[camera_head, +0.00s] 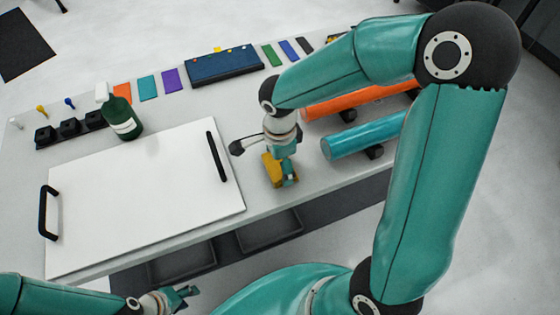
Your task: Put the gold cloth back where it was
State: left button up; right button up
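The gold cloth (269,170) is at the front part of the table, right of the white board. My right gripper (288,178) points down over it and covers its right part. The fingertips overlap the cloth in the head view, and I cannot tell whether they are closed on it or whether it touches the table. My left gripper (184,297) is low in front of the table, away from the cloth, with its fingers apart and empty.
A white board (140,200) with black handles fills the left. A green spray bottle (122,115) stands behind it. Flat orange (122,92), teal (147,88), purple (170,79), green (271,55) and blue (289,50) pieces line the back around a blue box (225,66). Orange and blue rolls (365,136) lie right.

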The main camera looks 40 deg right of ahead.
aim_at(279, 164)
jog(key=shift+o, duration=0.6)
jog(key=shift+r, duration=0.25)
notch_tip(279, 164, up, 12)
jog(key=p, duration=0.1)
jog(key=shift+f, duration=0.15)
